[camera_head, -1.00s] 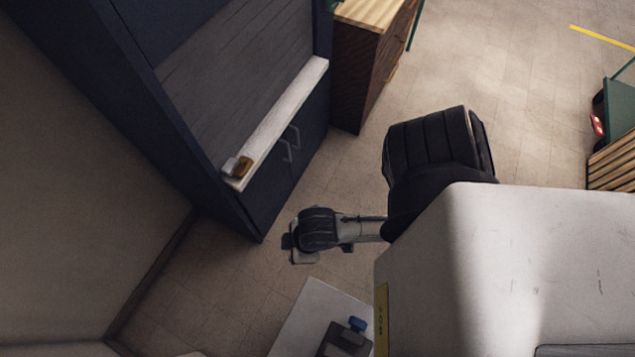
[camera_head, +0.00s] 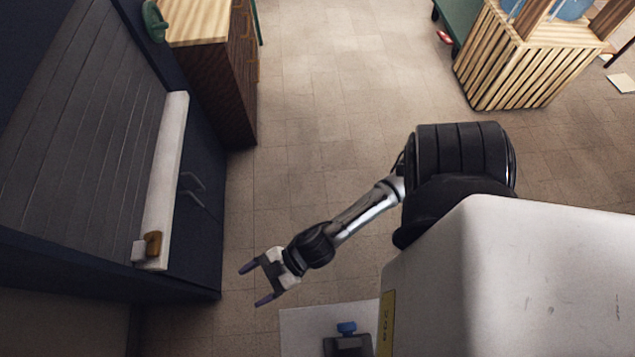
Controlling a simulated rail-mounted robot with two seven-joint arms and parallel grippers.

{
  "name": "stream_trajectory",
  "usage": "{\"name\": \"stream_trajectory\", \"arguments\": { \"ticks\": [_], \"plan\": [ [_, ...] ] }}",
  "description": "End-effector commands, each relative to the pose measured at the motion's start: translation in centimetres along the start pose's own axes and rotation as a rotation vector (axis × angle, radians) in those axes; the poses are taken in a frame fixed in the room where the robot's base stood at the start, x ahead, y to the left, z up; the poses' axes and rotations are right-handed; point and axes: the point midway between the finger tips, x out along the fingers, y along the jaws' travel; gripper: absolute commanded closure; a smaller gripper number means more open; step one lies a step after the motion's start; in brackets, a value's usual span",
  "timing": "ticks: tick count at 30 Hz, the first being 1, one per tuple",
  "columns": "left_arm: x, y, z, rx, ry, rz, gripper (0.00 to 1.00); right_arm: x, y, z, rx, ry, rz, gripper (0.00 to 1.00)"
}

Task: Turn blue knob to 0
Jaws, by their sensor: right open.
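The blue knob (camera_head: 347,327) shows at the bottom of the head view. It sits at the top edge of a dark box (camera_head: 348,346) on a pale surface (camera_head: 300,320). Any markings or a 0 on it are too small to read, and the lower part of the box is cut off by the frame edge. My right gripper (camera_head: 254,284) is open and empty, up and to the left of the knob and apart from it. Its fingers point left. My left gripper is not in view.
A dark blue cabinet (camera_head: 200,240) with a white ledge (camera_head: 165,180) stands at left; a small brown object (camera_head: 153,244) is on the ledge. A wooden cabinet (camera_head: 230,90) is behind it. A slatted wooden crate (camera_head: 510,65) stands at back right. The middle floor is clear.

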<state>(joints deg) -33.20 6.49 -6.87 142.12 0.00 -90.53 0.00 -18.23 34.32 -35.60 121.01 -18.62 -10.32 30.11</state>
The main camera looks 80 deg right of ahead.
Motion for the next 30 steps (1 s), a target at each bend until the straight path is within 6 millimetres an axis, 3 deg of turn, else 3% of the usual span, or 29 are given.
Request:
{"name": "stream_trajectory", "arguments": {
  "ticks": [5, 9, 15, 18, 24, 30],
  "plan": [
    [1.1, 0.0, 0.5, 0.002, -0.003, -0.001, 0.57, -2.8, -4.0, 3.5, -0.030, 0.149, -0.384, 0.24],
    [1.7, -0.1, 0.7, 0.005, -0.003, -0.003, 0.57, -7.2, -6.0, 6.5, 0.004, 0.179, -0.675, 0.24],
    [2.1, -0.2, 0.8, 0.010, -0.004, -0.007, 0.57, -13.4, -6.5, 9.6, 0.078, 0.148, -0.980, 0.24],
    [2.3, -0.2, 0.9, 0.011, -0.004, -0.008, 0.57, -15.6, -6.3, 10.5, 0.111, 0.127, -1.071, 0.24],
    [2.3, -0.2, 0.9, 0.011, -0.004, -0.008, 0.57, -17.4, -6.6, 11.0, 0.145, 0.107, -1.153, 0.24],
    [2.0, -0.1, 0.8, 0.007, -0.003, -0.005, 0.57, -16.3, -9.3, 10.4, 0.148, 0.110, -1.159, 0.24]
  ]
}}
